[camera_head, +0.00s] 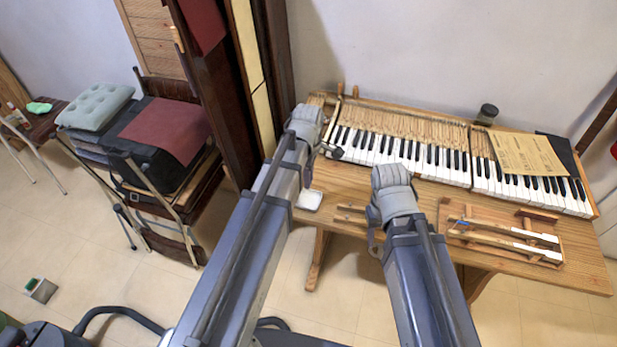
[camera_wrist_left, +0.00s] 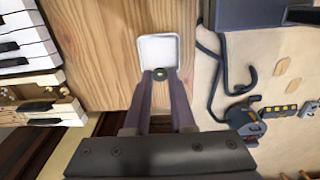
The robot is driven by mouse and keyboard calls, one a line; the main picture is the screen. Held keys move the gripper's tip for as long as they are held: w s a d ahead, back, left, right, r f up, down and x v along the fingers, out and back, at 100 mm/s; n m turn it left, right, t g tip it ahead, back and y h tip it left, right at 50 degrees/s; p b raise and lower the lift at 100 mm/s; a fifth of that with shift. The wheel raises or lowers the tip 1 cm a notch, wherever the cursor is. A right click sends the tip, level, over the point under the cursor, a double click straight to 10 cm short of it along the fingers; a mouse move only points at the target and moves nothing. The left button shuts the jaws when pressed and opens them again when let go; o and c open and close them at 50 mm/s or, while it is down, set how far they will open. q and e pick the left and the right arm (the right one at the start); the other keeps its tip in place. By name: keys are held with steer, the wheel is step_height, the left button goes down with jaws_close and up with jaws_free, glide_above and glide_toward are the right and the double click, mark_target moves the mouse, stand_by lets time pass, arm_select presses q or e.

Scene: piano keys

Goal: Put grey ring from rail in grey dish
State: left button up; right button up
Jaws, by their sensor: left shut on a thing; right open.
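A small pale, square dish with rounded corners (camera_head: 309,201) sits on the left end of the wooden table; it also shows in the left wrist view (camera_wrist_left: 158,49). My left gripper (camera_head: 308,178) is near the dish. In the left wrist view its fingertips (camera_wrist_left: 159,77) are shut on a small dark grey ring (camera_wrist_left: 159,73). The ring appears at the dish's near edge in that picture; I cannot tell its height above the dish. My right gripper (camera_head: 376,245) is open at the table's front edge, its fingers mostly hidden by my arm.
A wooden frame with loose keys (camera_head: 505,238) lies front right. A chair stack (camera_head: 160,150) stands left.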

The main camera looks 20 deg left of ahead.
arm_select(q)
step_height(320, 180, down, 7)
steer(key=b, duration=0.6)
steer(key=shift+w+b, duration=0.15)
steer(key=shift+b, duration=0.25)
steer(key=o, duration=0.7)
steer(key=shift+o, duration=0.2)
steer(key=shift+r, duration=0.15)
step_height(320, 180, up, 6)
steer(key=p, duration=0.6)
